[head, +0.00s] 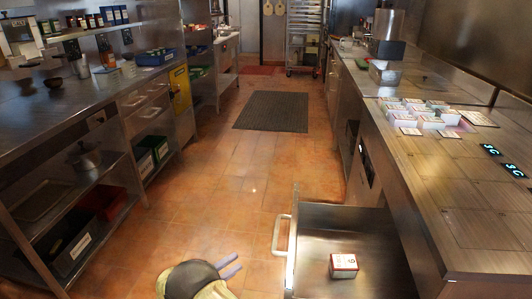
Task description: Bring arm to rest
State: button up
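My arm and gripper (233,264) show at the bottom of the head view, left of the open drawer. The gripper's two lavender fingers point right and away, with a visible gap between them and nothing in it. The gripper is over the tiled floor and apart from the drawer handle (281,234). The rest of my arm is cut off by the lower picture edge.
An open metal drawer (375,247) sticks out from the right counter, with a small red and white box (343,265) in it. Several packages (430,121) lie on that counter. Shelving (90,160) lines the left. The aisle with a dark mat (273,111) is clear.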

jog(key=w+d+r+m+t+y, duration=0.1)
jog(key=w+d+r+y, duration=0.1)
jog(key=w+r+y, duration=0.3)
jog(key=w+d+r+m+y, duration=0.1)
jog(key=w+d+r, duration=0.1)
jog(key=w, duration=0.5)
notch_tip(320, 180, up, 8)
jog(key=m+g+y, duration=0.4)
jog(key=g+y, duration=0.1)
jog(key=y, duration=0.4)
send_over(293, 235)
jog(key=shift+w+f, duration=0.1)
jog(key=s+d+m+g, duration=0.25)
jog(key=s+d, duration=0.35)
jog(key=s, duration=0.5)
jog(key=s+d+m+g, duration=0.1)
jog(key=s+d+g, duration=0.4)
jog(key=s, duration=0.6)
notch_tip(293, 235, up, 25)
jog(key=s+d+p, duration=0.1)
jog(key=p, duration=2.4)
jog(key=shift+d+f+t+h, duration=0.2)
jog(key=shift+d+t+h, duration=0.1)
jog(key=shift+t, duration=0.05)
jog(key=shift+m, duration=0.25)
